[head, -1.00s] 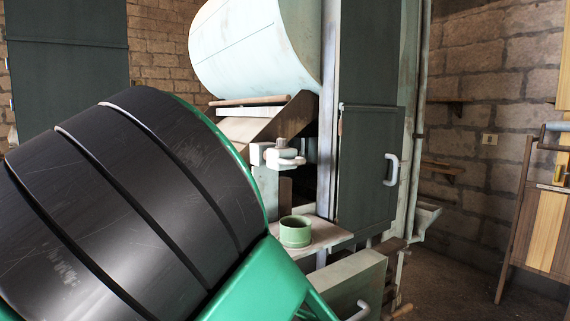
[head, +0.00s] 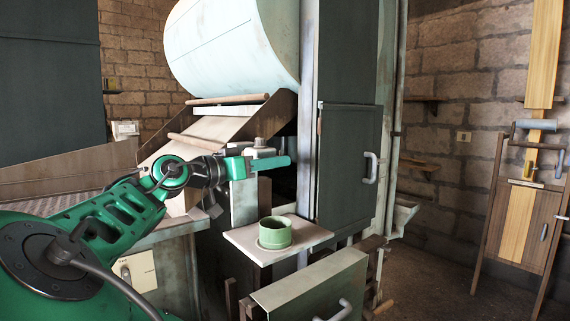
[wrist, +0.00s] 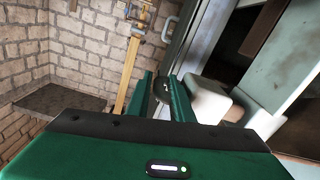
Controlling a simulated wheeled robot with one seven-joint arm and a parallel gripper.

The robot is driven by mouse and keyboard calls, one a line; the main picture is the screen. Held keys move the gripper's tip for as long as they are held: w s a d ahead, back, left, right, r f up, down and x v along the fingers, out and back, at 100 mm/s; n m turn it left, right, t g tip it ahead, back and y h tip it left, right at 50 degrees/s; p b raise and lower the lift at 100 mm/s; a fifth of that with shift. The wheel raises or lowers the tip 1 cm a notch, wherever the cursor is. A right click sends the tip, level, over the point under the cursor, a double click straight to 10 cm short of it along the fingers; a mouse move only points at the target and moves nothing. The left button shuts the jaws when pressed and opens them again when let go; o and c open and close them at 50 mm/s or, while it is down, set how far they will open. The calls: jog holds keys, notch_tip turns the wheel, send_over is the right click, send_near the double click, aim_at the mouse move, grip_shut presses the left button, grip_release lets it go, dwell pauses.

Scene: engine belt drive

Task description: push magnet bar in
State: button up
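A whitish block with a rounded bar-like part, which I take for the magnet bar, sits on a post at the machine's front. In the head view only its top (head: 260,149) shows above my green gripper (head: 289,161), which hides the rest. In the wrist view the pale rounded piece (wrist: 208,101) is just right of the fingers, outside them. I cannot tell whether they touch it. My gripper also shows in the wrist view (wrist: 161,80), with a narrow gap between its fingers and no pale bar in it.
A green cup (head: 274,235) stands on a small shelf below my gripper. A dark cabinet door (head: 346,165) with a pale handle is to the right. A big pale drum (head: 235,50) is above. An open drawer (head: 315,285) juts out below. Floor at the right is clear.

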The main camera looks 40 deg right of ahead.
jog(key=d, duration=0.4)
jog(key=shift+d, duration=0.3)
grip_shut()
jog(key=w, duration=0.4)
jog(key=shift+a, duration=0.2)
jog(key=shift+w+r, duration=0.1)
grip_release()
jog(key=shift+w, duration=0.1)
